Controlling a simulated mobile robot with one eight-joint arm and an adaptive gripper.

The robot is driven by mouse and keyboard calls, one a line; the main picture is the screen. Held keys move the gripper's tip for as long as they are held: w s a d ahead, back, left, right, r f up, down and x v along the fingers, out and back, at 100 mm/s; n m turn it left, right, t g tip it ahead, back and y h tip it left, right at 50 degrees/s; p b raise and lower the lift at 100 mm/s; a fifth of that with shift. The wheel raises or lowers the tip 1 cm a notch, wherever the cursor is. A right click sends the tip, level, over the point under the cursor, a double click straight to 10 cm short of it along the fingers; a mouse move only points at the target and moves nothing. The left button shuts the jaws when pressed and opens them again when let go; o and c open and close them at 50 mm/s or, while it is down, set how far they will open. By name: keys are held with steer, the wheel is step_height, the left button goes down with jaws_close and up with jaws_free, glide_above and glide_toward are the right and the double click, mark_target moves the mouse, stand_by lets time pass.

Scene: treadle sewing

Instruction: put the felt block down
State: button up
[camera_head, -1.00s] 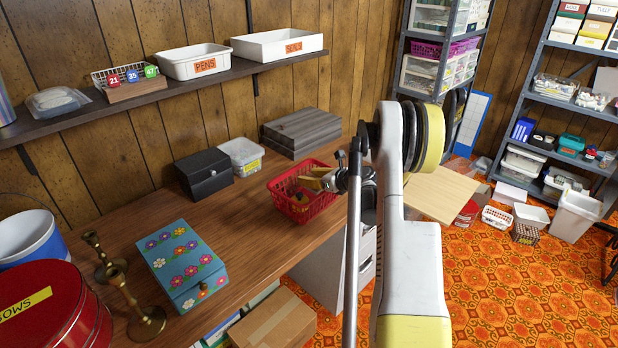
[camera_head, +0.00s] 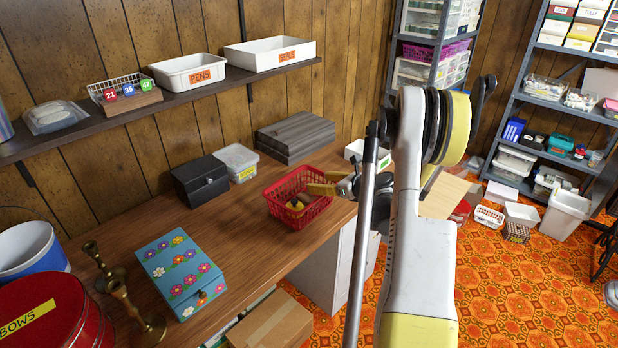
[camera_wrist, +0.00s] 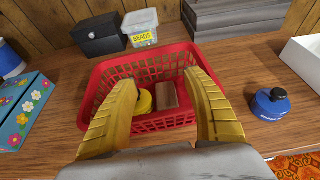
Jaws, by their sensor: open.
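The felt block appears to be the brown block (camera_wrist: 167,95) inside the red basket (camera_wrist: 95,100), seen in the wrist view. It lies beside a yellow round object (camera_wrist: 144,102). In the head view the red basket (camera_head: 325,209) stands on the wooden bench, and I cannot make out the block there. My gripper (camera_wrist: 161,80) is open and empty, its yellow fingers spread on either side above the basket, apart from the block. In the head view my gripper (camera_head: 322,183) is over the basket's right side.
A black box (camera_head: 199,180), a clear beads tub (camera_head: 238,161) and grey boxes (camera_head: 295,137) stand behind the basket. A flowered box (camera_head: 180,270) is at left. Bare bench lies between.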

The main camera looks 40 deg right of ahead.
steer(key=s+a+r+n+g, duration=0.1)
steer(key=a+r+n+g, duration=0.1)
steer(key=a+r+n, duration=0.5)
steer(key=s+a+r+n+g+y, duration=0.15)
steer(key=a+n, duration=0.25)
steer(key=a, duration=0.7)
steer(key=s+a+r+n+g, duration=0.1)
steer(key=a+r+n, duration=0.4)
steer(key=a, duration=0.3)
steer(key=s+a+r+n+g+h, duration=0.1)
steer(key=s+a+n+g+h, duration=0.1)
steer(key=s+a+n, duration=1.3)
steer(key=s+n, duration=0.4)
steer(key=shift+a+r, duration=0.2)
steer(key=shift+r, duration=0.15)
